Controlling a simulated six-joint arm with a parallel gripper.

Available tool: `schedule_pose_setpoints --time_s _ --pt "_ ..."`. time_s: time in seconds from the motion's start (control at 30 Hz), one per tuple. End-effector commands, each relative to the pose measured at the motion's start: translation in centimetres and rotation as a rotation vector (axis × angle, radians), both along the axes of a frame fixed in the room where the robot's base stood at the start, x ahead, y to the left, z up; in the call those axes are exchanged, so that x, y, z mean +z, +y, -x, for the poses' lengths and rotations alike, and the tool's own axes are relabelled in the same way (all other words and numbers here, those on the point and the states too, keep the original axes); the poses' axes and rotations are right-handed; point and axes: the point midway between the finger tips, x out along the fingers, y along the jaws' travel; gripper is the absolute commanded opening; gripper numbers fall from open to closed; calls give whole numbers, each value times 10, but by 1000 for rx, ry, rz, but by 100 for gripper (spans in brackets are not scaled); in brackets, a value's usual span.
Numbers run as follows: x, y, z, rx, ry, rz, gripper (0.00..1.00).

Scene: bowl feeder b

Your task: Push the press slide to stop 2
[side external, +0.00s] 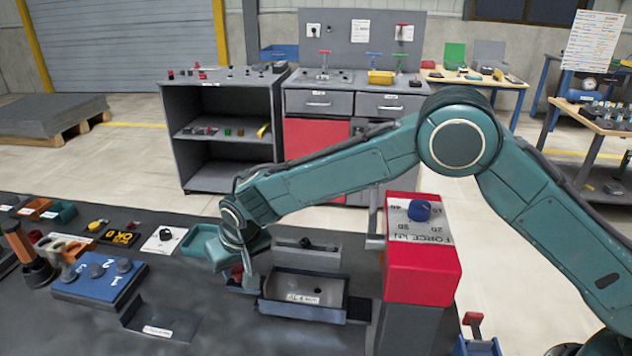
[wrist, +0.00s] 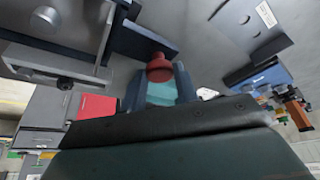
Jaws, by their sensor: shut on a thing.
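My gripper (side external: 243,280) is low over the bench, just left of the metal tray fixture (side external: 330,312). In the wrist view my gripper (wrist: 160,85) has its two fingers on either side of a red knob (wrist: 160,66) and is shut on it. The knob sits at a dark bar (wrist: 142,42) beside the fixture. In the side view the knob (side external: 237,272) is mostly hidden by my gripper. I cannot tell for certain that this is the press slide's handle. No stop 2 mark is readable at the slide.
A red force box (side external: 425,272) with a blue dial (side external: 419,210) stands right of the fixture. Front bench centre is clear.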

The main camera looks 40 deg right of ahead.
Motion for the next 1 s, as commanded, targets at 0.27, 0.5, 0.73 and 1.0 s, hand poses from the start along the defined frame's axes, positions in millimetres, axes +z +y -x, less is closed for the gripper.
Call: schedule_pose_setpoints --time_s 0.27,0.5,0.73,1.0 --pt "1 -25 24 -2 3 1 0" --pt "1 -49 49 -2 2 1 0" --pt "2 -75 74 -3 2 1 0" --pt "1 -101 100 -3 1 1 0"
